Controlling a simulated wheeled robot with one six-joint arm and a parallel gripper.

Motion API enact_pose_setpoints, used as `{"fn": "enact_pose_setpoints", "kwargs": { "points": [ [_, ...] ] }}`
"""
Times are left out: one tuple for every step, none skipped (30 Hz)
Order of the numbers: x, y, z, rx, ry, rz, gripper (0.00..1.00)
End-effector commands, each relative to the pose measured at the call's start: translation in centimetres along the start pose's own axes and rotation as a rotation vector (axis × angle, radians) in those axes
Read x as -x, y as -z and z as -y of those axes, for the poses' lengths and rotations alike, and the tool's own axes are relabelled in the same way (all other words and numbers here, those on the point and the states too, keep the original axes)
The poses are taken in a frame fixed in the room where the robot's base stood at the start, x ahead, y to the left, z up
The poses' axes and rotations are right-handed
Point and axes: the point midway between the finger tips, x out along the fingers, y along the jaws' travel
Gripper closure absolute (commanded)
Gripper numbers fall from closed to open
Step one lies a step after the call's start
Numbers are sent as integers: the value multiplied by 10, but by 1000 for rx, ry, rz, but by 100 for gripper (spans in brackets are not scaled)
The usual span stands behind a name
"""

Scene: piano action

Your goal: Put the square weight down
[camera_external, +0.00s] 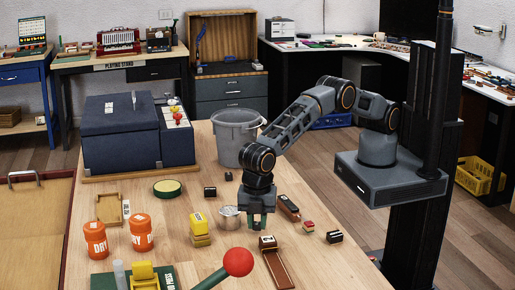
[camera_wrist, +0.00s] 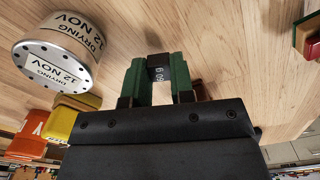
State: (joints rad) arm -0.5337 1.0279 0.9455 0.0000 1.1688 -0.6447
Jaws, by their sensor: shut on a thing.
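In the external view my gripper (camera_external: 257,221) points down low over the wooden table (camera_external: 185,250), right of a metal tin (camera_external: 229,219). The weight cannot be made out there. I cannot tell whether its underside touches the table. In the wrist view the tin (camera_wrist: 58,52) reads "DRYING 12 NOV" and stands apart from my fingers.
A yellow block (camera_external: 200,227) is left of the tin. A grey bucket (camera_external: 236,138) stands behind.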

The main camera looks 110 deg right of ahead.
Motion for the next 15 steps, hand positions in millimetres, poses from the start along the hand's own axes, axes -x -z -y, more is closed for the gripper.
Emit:
{"fn": "enact_pose_setpoints", "kwargs": {
  "points": [
    [-7, 0, 0, 0, 1, 1, 100],
    [-9, 0, 0, 0, 0, 1, 100],
    [-11, 0, 0, 0, 0, 0, 100],
    [-12, 0, 0, 0, 0, 0, 100],
    [-12, 0, 0, 0, -1, -1, 100],
    [-12, 0, 0, 0, -1, -1, 100],
    [-12, 0, 0, 0, -1, -1, 100],
    [-12, 0, 0, 0, -1, -1, 100],
    [-12, 0, 0, 0, -1, -1, 100],
    [-12, 0, 0, 0, -1, -1, 100],
    [-12, 0, 0, 0, 0, -1, 100],
    [-13, 0, 0, 0, 0, 0, 100],
    [-14, 0, 0, 0, 0, 0, 100],
    [-15, 0, 0, 0, 0, 0, 100],
    [-17, 0, 0, 0, 0, 0, 100]
  ]
}}
